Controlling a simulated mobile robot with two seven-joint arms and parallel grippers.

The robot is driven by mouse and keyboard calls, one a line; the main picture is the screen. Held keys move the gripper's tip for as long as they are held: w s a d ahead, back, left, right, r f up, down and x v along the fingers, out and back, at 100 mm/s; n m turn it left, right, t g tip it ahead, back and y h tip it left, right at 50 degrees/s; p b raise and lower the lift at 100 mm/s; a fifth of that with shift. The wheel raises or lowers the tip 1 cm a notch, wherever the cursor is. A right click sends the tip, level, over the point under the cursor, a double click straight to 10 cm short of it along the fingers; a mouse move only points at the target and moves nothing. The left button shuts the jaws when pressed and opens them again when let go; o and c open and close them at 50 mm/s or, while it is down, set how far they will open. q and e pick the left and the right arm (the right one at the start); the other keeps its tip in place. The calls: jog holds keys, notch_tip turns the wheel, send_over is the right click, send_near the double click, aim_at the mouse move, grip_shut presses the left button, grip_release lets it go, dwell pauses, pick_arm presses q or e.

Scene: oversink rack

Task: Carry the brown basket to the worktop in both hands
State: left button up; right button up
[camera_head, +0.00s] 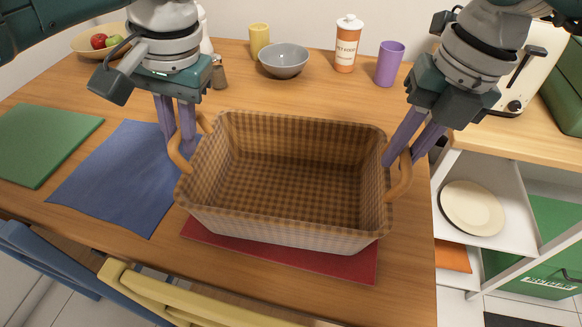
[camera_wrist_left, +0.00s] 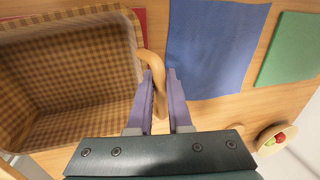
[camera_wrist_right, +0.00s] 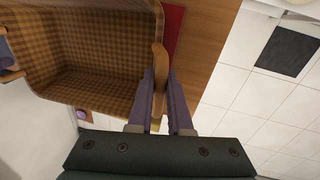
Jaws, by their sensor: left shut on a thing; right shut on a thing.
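The brown basket (camera_head: 290,185) is checked, empty and upright, above or on a red mat (camera_head: 300,256) on the wooden table; I cannot tell whether it touches. My left gripper (camera_head: 185,165) is shut on the basket's left handle (camera_head: 176,155), which also shows between the fingers in the left wrist view (camera_wrist_left: 148,62). My right gripper (camera_head: 397,162) is shut on the right handle (camera_head: 404,178), seen in the right wrist view (camera_wrist_right: 159,62). The worktop (camera_head: 535,140) is the wooden surface at the right, with a white toaster (camera_head: 528,70) on it.
A blue mat (camera_head: 120,180) and a green mat (camera_head: 45,140) lie at the left. A grey bowl (camera_head: 284,60), yellow cup (camera_head: 259,40), orange-white canister (camera_head: 347,45) and purple cup (camera_head: 388,64) stand behind the basket. Yellow and blue chair backs (camera_head: 165,298) edge the front. Below the worktop, a plate (camera_head: 472,207) sits on a shelf.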

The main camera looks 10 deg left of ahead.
pick_arm(q)
grip_shut()
pick_arm(e)
grip_shut()
dwell(0.6)
